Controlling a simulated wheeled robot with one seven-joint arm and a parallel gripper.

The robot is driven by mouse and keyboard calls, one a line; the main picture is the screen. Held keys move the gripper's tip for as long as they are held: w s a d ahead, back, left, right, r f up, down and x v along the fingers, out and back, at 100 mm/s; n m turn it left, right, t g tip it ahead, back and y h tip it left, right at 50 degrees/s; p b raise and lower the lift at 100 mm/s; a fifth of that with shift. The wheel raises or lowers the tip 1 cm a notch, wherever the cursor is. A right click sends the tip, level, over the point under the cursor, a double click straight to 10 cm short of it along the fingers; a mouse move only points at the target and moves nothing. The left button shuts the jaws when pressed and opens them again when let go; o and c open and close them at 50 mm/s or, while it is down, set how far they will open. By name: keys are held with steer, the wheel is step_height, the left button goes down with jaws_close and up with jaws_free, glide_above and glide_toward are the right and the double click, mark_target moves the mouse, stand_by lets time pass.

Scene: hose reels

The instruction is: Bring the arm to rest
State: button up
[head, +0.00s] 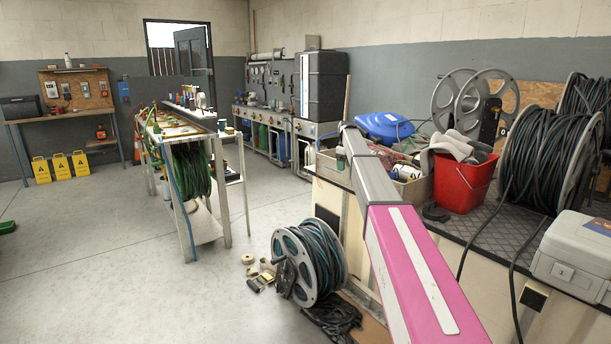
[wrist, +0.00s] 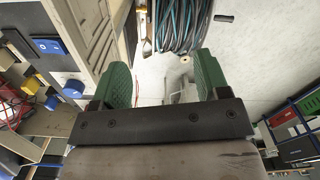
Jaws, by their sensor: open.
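My arm (head: 415,265), with a pink and grey link, reaches up across the right half of the head view. My gripper (wrist: 162,78) shows in the wrist view with its two green fingers spread apart. It is open, and I see nothing held between the fingers, only pale floor beyond them. The gripper itself is not visible in the head view. A reel of dark hose (head: 310,262) stands on the floor left of my arm, and coiled hose (wrist: 184,24) shows beyond the fingers in the wrist view.
A workbench (head: 450,240) on the right carries a red bucket (head: 461,183), a large hose reel (head: 548,160) and a grey case (head: 575,258). A cart (head: 187,140) stands left of centre. Blue and yellow sockets (wrist: 47,46) are left of the gripper. Floor at left is mostly clear.

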steer(key=s+f+m, duration=0.2)
steer(key=s+f, duration=0.8)
steer(key=s, duration=0.3)
steer(key=s+f+m, duration=0.3)
steer(key=s+f, duration=0.7)
steer(key=s, duration=0.4)
steer(key=s+f+m, duration=0.1)
steer(key=s+f, duration=0.2)
steer(key=s, duration=0.6)
steer(key=s+f+m, duration=0.2)
steer(key=s+f, duration=0.1)
steer(key=s, duration=0.6)
steer(key=s+f+m, duration=0.1)
steer(key=s+f, duration=0.2)
steer(key=s, duration=0.7)
steer(key=shift+f+m, duration=0.35)
steer(key=shift+m, duration=0.05)
